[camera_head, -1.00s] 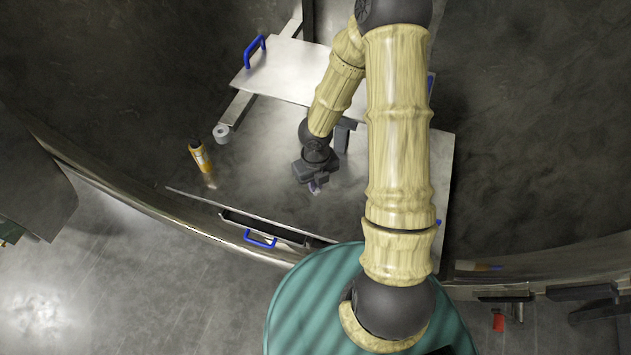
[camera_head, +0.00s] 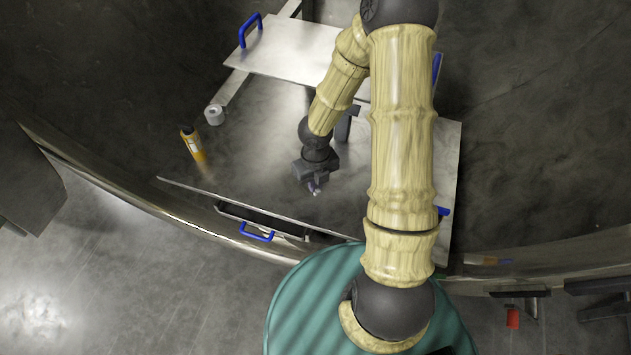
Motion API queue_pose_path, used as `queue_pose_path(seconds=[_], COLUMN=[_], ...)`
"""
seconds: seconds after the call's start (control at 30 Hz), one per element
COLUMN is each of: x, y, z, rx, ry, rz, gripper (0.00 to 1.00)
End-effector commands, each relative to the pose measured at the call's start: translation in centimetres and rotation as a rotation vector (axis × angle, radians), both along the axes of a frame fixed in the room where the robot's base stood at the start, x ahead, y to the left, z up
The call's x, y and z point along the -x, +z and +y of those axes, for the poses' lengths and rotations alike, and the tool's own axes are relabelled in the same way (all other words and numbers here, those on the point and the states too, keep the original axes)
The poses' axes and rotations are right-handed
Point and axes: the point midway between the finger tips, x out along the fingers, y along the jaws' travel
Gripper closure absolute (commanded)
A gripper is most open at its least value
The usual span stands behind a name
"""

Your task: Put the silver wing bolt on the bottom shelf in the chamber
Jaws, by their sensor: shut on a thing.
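My gripper (camera_head: 314,186) is over the wide lower grey shelf (camera_head: 262,170) of the metal stand in the chamber, near the shelf's middle. It is shut on a small silver piece, the wing bolt (camera_head: 317,191), which shows only as a small bright bit at the fingertips. I cannot tell whether the bolt touches the shelf surface. The upper shelf (camera_head: 295,48) with a blue handle (camera_head: 250,30) stands behind my gripper, partly hidden by my arm.
The curved metal chamber rim (camera_head: 150,205) runs in front. The shelf left of my gripper is clear.

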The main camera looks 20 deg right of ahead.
Motion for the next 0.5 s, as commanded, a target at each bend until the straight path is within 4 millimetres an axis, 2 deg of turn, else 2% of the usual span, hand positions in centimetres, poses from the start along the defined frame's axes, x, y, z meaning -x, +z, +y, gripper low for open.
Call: queue_pose_path(seconds=[0.5], x=[-0.02], y=[-0.6], z=[0.0], rx=[0.0], ry=[0.0], rz=[0.0], gripper=[1.0])
